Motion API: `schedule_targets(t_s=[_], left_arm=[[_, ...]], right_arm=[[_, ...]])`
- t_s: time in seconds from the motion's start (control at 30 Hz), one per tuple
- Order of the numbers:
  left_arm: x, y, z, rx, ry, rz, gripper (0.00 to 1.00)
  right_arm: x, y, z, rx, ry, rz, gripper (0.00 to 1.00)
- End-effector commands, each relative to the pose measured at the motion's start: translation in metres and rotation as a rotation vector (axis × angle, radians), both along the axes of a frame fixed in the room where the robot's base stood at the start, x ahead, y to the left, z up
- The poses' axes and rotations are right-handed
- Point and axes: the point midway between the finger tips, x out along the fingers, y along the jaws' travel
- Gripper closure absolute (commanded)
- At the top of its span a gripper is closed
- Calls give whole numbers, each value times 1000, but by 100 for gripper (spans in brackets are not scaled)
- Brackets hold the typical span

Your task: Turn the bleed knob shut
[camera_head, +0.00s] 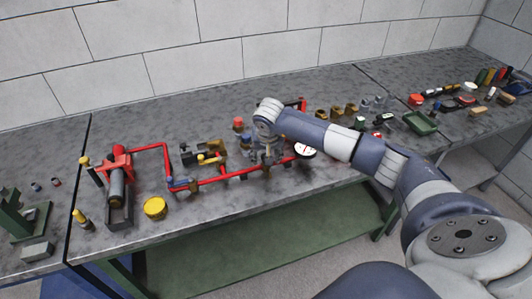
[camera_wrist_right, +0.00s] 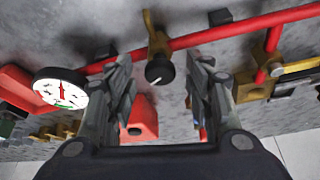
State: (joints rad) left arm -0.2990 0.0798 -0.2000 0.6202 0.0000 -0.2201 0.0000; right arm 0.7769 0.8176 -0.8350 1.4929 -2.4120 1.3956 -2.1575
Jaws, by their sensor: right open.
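A round black knob (camera_wrist_right: 159,71) with a white line on its face sits on a brass fitting (camera_wrist_right: 157,42) on the red pipe in the right wrist view. It looks like the bleed knob. My right gripper (camera_wrist_right: 162,64) is open, with one finger on each side of the knob and visible gaps between the fingers and it. In the head view my right gripper (camera_head: 266,152) is over the pipework, and my arm and gripper hide the knob there. My left gripper is in neither view.
A red pipe (camera_head: 220,178) runs along the bench (camera_head: 215,212). A white gauge (camera_head: 305,149) stands beside my right gripper and also shows in the wrist view (camera_wrist_right: 60,90). A green tray (camera_head: 421,123) is at right.

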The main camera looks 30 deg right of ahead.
Motion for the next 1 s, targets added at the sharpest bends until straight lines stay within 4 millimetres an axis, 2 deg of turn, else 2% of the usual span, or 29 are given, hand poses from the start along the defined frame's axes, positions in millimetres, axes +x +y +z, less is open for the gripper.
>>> schedule_targets(t_s=[0.17,0.37,0.77,1.0], left_arm=[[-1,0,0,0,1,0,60],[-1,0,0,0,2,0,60],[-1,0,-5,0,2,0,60],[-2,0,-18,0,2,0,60]], right_arm=[[0,0,0,1,0,0,52],[0,0,0,1,0,0,95],[1,1,0,0,-4,-38,97],[3,2,-1,-1,-5,-177,97]])
